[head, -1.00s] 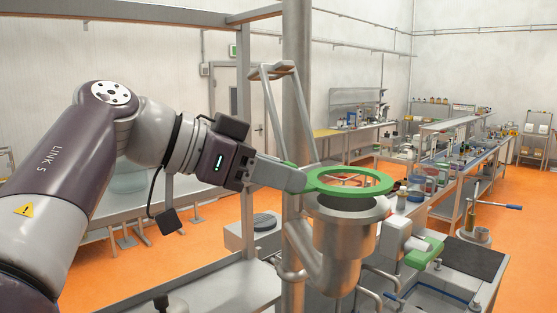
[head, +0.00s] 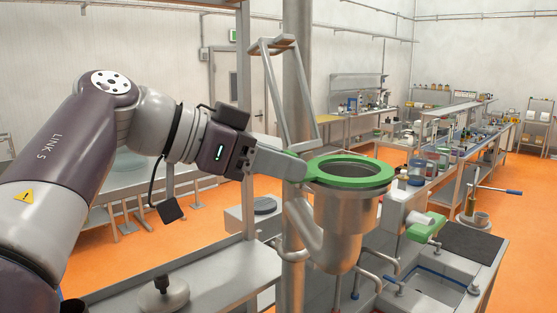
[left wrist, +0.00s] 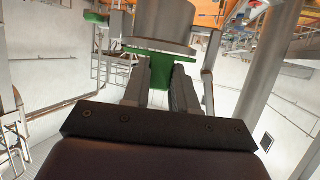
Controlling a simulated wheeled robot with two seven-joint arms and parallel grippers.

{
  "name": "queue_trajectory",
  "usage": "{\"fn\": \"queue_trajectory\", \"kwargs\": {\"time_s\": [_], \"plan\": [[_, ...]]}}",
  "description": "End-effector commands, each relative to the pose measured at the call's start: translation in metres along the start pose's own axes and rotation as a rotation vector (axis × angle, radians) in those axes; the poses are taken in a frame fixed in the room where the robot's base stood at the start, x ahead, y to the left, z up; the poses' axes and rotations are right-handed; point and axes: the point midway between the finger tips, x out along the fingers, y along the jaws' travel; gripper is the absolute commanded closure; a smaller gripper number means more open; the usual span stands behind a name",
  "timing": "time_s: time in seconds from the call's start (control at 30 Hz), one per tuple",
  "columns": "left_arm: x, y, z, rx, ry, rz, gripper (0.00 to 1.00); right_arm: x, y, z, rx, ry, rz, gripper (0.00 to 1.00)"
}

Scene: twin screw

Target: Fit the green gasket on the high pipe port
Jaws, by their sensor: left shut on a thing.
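The green gasket (head: 345,183), a flat ring with a tab, lies level over the mouth of the high pipe port (head: 338,220), a steel cup-shaped pipe end. The ring looks centred and at the height of the rim; whether it touches all round I cannot tell. My left gripper (head: 296,167) is shut on the gasket's tab at the left side of the port. In the left wrist view the green tab (left wrist: 148,57) shows between the two fingers, close to the grey metal port (left wrist: 163,22). My right gripper is not in view.
A tall steel pipe (head: 297,80) stands just behind the port and gripper. A valve with a green handle (head: 426,229) is at right of the port. A sink (head: 440,288) lies lower right. A grey bench (head: 205,275) is below my left arm.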

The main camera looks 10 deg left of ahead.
Motion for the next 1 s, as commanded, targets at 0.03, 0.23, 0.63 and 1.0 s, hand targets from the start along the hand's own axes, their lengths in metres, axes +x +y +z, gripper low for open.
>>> {"fn": "queue_trajectory", "kwargs": {"time_s": [0.03, 0.23, 0.63, 1.0], "plan": [[0.0, 0.0, 0.001, 0.0, 0.0, 0.0, 1.0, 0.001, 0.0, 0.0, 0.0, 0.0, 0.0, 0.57], [0.002, 0.0, 0.004, 0.0, 0.0, 0.0, 1.0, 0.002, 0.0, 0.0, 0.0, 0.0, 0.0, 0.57], [0.001, 0.0, 0.004, 0.0, 0.0, -0.001, 0.43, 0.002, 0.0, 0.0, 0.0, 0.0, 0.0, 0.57], [-0.071, -0.003, 0.005, -0.002, 0.0, -0.01, 0.43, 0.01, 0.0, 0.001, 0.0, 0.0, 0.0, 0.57]]}}
